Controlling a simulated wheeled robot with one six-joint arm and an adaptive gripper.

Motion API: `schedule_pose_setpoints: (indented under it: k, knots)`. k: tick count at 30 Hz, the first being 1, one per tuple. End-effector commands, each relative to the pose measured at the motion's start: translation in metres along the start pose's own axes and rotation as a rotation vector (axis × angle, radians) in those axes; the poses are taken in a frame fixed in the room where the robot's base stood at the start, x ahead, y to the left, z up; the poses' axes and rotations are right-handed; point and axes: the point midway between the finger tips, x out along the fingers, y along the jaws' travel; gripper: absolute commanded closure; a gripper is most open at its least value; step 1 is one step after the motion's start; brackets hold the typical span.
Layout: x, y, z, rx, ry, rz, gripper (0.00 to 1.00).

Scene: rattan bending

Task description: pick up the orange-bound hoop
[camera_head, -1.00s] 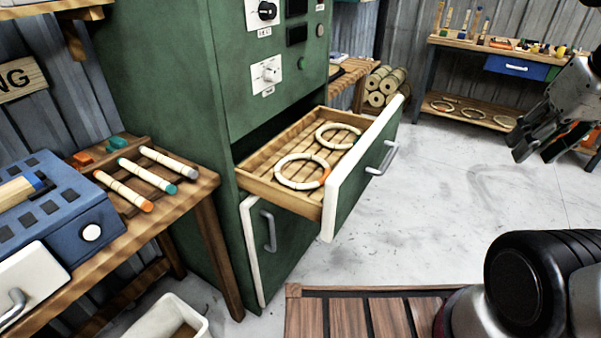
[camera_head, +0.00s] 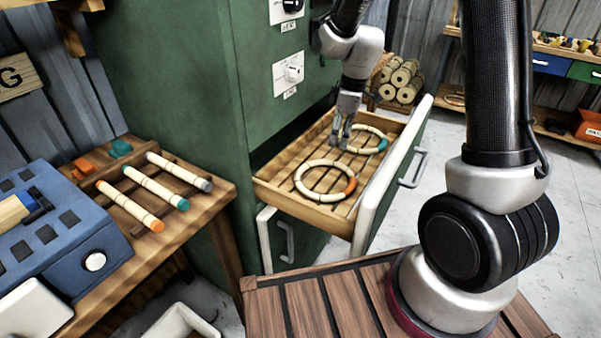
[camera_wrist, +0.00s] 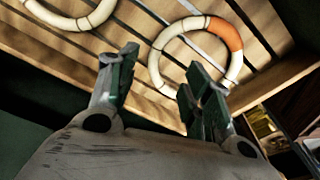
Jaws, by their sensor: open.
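The orange-bound hoop (camera_head: 350,186), a cream ring with one orange band, lies flat on the slatted floor of the open drawer (camera_head: 300,207), in its nearer left part. It also shows at the upper right of the wrist view (camera_wrist: 226,37). My gripper (camera_head: 342,140) points down over the drawer, beyond this hoop and beside the teal-bound hoop (camera_head: 382,144). In the wrist view the open, empty jaws (camera_wrist: 163,63) show, and the right finger hides part of the orange-bound hoop's lower edge. Whether they touch cannot be told.
The drawer juts from a green cabinet (camera_head: 175,90). Its pale-edged front (camera_head: 385,185) stands up at the right. A wooden bench (camera_head: 205,210) with bound sticks is at the left. Rolled bundles (camera_head: 403,78) lie behind the drawer. Bare floor (camera_head: 470,140) shows at the right.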

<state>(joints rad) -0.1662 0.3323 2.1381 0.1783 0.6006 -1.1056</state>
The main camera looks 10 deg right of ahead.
Motion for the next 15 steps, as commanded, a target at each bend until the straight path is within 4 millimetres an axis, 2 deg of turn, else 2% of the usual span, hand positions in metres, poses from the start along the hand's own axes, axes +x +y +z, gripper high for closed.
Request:
schedule_pose_setpoints:
  k: [1, 11, 15]
  knots:
    - [0.01, 0.002, -0.002, -0.023, -0.004, -0.008, 0.5]
    - [0.049, 0.002, -0.004, -0.051, -0.008, -0.015, 0.5]
    - [0.07, 0.001, -0.003, -0.05, -0.009, -0.016, 0.5]
